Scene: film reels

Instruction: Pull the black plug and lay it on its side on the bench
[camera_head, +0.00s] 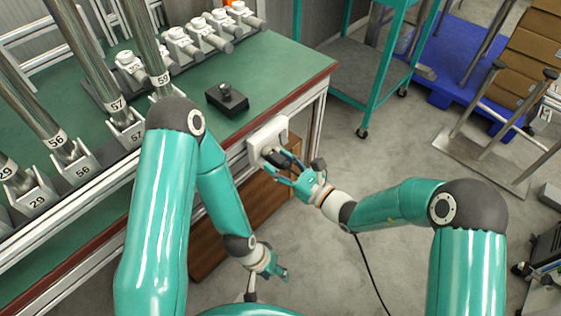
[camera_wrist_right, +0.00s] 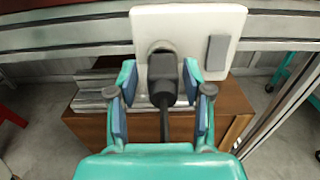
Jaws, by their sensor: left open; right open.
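The black plug (camera_wrist_right: 162,80) sits in a white socket plate (camera_wrist_right: 193,22) on the front side of the bench (camera_head: 280,65). In the head view the plug (camera_head: 277,157) is partly covered by my right gripper. My right gripper (camera_wrist_right: 160,92) is open, with one finger on each side of the plug; narrow gaps show between the pads and the plug. A black cable hangs down from the plug. My left gripper (camera_head: 279,274) is open and empty, low in front of the bench and away from the plug.
A black box with a knob (camera_head: 227,98) lies on the green bench top, with bare surface around it. Numbered holders with metal tubes (camera_head: 75,160) stand to the left. A teal cart (camera_head: 362,85) and a blue pallet (camera_head: 440,60) stand to the right.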

